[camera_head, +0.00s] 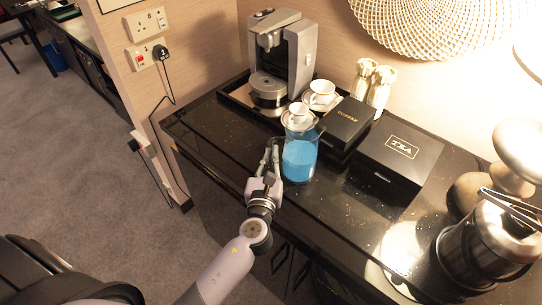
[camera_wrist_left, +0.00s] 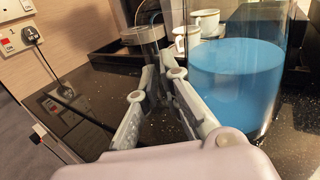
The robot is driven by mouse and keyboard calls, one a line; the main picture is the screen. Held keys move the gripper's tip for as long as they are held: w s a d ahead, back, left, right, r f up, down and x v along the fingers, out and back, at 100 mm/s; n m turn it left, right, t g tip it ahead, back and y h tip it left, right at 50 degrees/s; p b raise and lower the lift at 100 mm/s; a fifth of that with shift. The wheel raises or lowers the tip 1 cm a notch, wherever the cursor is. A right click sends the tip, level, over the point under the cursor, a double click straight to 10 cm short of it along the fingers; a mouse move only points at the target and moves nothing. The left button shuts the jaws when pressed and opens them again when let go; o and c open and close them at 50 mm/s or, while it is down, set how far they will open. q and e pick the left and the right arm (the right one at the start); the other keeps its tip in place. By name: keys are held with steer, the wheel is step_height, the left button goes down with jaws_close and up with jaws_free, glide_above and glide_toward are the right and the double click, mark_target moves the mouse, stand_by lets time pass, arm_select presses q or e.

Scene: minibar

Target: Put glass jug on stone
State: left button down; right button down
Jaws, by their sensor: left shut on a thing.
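The glass jug (camera_head: 299,160) is a clear upright cylinder with bright blue liquid in its lower part. It stands out at the right of the left wrist view (camera_wrist_left: 236,80). My left gripper (camera_head: 268,160) is at the jug's left side, shut on it, apparently at the clear handle, which is hard to make out. Its fingers (camera_wrist_left: 163,85) also show in the wrist view. The dark speckled counter top (camera_head: 335,225) looks like stone. The jug is over its front part; I cannot tell whether its base touches. No other stone is clearly identifiable. My right gripper is not in view.
Behind the jug are white cups (camera_head: 321,92) and a coffee machine (camera_head: 282,60) on a tray. Black boxes (camera_head: 396,160) stand to the right, a metal bucket (camera_head: 486,245) farther right. The counter front between jug and bucket is clear.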

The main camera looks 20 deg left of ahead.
arm_select(q)
steer(key=c, duration=1.8)
jaws_free()
steer(key=shift+r, duration=0.2)
steer(key=shift+b+v, duration=1.5)
steer(key=shift+v, duration=4.55)
steer(key=shift+f, duration=0.1)
